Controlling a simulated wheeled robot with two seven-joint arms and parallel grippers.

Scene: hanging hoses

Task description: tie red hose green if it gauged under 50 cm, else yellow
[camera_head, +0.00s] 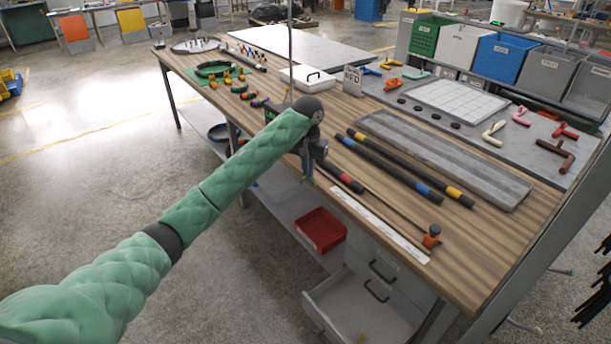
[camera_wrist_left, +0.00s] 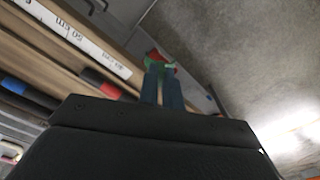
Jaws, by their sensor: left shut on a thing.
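My left gripper (camera_head: 307,172) is just off the table's front edge, pointing down. Its fingers are shut on a small green thing (camera_wrist_left: 157,66), likely a green tie, at the fingertips in the left wrist view. A dark hose with a red band (camera_head: 346,179) lies near the front edge; my gripper hides its left part. The red band also shows in the left wrist view (camera_wrist_left: 103,84). A white measuring strip (camera_head: 381,226) with printed marks lies along the front edge and shows in the left wrist view (camera_wrist_left: 80,40). My right gripper is out of view.
Two dark hoses with coloured bands (camera_head: 400,178) lie behind the red-banded one. A thin rod ends at an orange stop (camera_head: 432,238). A grey tray (camera_head: 445,160) lies behind. A red bin (camera_head: 320,230) and an open drawer (camera_head: 365,305) are below the edge.

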